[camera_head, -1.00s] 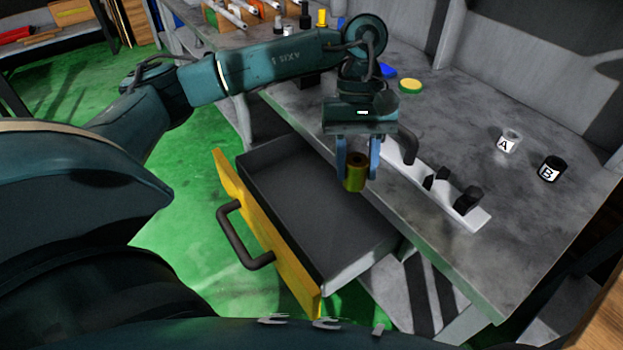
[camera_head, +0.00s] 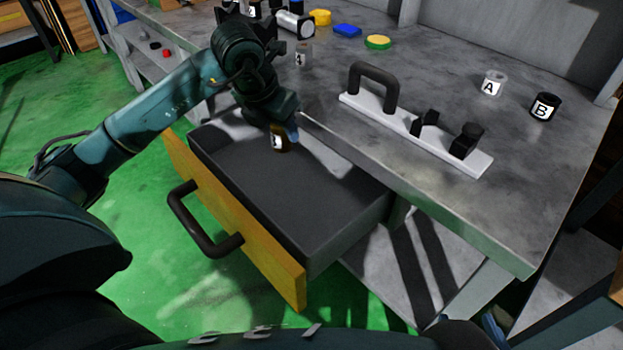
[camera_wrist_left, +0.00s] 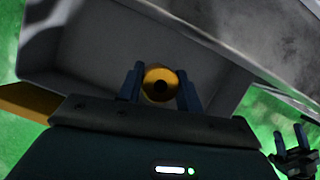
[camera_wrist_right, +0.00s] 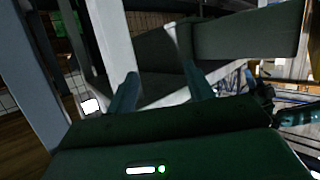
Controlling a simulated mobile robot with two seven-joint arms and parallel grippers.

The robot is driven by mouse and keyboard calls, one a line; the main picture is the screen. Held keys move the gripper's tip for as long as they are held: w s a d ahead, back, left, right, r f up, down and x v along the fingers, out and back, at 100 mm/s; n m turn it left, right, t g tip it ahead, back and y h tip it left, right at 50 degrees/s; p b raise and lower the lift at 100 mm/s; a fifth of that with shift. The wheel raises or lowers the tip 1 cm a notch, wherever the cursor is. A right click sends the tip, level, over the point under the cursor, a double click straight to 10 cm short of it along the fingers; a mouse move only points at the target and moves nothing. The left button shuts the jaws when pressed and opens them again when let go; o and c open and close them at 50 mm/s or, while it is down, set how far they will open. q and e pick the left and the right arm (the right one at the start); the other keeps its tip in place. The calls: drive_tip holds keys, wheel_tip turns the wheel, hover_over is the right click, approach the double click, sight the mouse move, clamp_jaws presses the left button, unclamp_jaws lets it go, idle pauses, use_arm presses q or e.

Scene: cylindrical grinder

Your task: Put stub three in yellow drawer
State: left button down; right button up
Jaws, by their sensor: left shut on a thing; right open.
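The yellow-fronted drawer (camera_head: 245,235) is pulled out below the bench, with a dark grey floor. My left gripper (camera_wrist_left: 160,80) is shut on a yellow-brown cylindrical stub (camera_wrist_left: 160,70), one finger on each side. In the head view the stub (camera_head: 279,139) hangs over the far part of the drawer, near the bench edge, with a pale label partly visible; its number is too small to read. Whether it touches the drawer floor cannot be told. My right gripper (camera_wrist_right: 160,88) is open and empty in the right wrist view, away from the drawer.
The bench (camera_head: 440,90) overhangs the drawer's far side. The drawer interior looks otherwise empty.

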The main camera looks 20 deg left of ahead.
sight(276, 134)
use_arm(q)
drive_tip(key=f+n, duration=0.1)
drive_tip(key=a+f+n+y+b, duration=0.1)
drive_tip(key=f+n+b, duration=0.1)
drive_tip(key=n, duration=0.1)
drive_tip(key=shift+w+a, duration=0.4)
drive_tip(key=shift+y, duration=0.3)
wheel_tip(276, 134, down, 10)
drive_tip(key=shift+a+f+b, duration=0.1)
drive_tip(key=shift+b, duration=1.1)
use_arm(e)
drive_tip(key=shift+w+a+f+n+t+y, duration=0.25)
drive_tip(key=shift+f+n+t, duration=0.05)
drive_tip(key=shift+f+t, duration=0.2)
drive_tip(key=shift+w+a+f+n+t+y, duration=0.25)
drive_tip(key=shift+f+n+t, duration=0.1)
drive_tip(key=shift+t, duration=0.15)
drive_tip(key=shift+f, duration=0.1)
use_arm(q)
drive_tip(key=c, duration=0.9)
unclamp_jaws()
drive_tip(key=shift+f, duration=0.15)
drive_tip(key=shift+c, duration=0.2)
use_arm(e)
drive_tip(key=shift+r, duration=0.2)
